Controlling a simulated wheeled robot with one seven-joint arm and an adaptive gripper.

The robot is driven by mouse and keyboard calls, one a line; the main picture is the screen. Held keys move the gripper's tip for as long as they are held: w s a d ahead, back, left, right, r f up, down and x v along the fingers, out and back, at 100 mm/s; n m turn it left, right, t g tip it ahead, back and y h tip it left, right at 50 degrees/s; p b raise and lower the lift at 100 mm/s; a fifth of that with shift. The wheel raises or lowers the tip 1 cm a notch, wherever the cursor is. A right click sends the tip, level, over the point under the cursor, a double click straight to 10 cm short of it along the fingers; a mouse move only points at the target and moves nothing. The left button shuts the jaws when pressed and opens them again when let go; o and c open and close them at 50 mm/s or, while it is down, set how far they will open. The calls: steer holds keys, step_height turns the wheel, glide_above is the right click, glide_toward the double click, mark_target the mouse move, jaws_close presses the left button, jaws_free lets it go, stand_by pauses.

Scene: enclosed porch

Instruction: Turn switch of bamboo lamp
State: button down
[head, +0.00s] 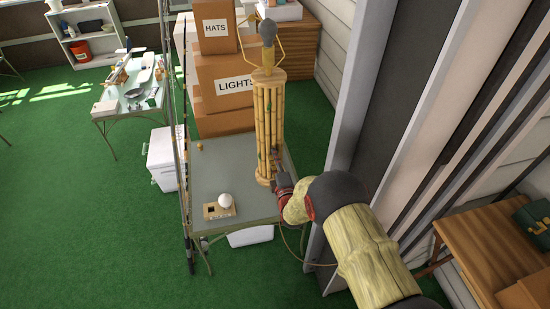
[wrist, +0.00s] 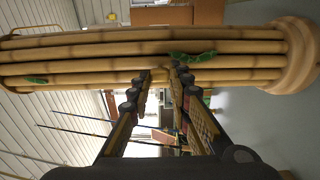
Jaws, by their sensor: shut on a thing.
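The bamboo lamp (head: 268,115) stands upright on a grey-green table (head: 225,165), a column of bamboo canes with green leaf shapes and a dark rounded bulb-like top. In the wrist view the lamp (wrist: 90,50) lies sideways across the picture, its round base at the right. My gripper (head: 279,165) reaches the lower part of the column from the front right. In the wrist view the fingertips of my gripper (wrist: 162,76) are close together at the canes, shut on a small part of the lamp. The switch is hidden between or behind the fingertips.
A white ball (head: 226,200) sits on a small wooden holder (head: 212,212) at the table's front. Thin rods (head: 185,160) rise along the table's left edge. A dark door frame (head: 375,120) is close on the right. Green floor is open at left.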

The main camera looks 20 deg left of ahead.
steer(key=c, duration=1.7)
jaws_free()
steer(key=shift+o, duration=0.3)
steer(key=v, duration=1.2)
steer(key=shift+f, duration=0.1)
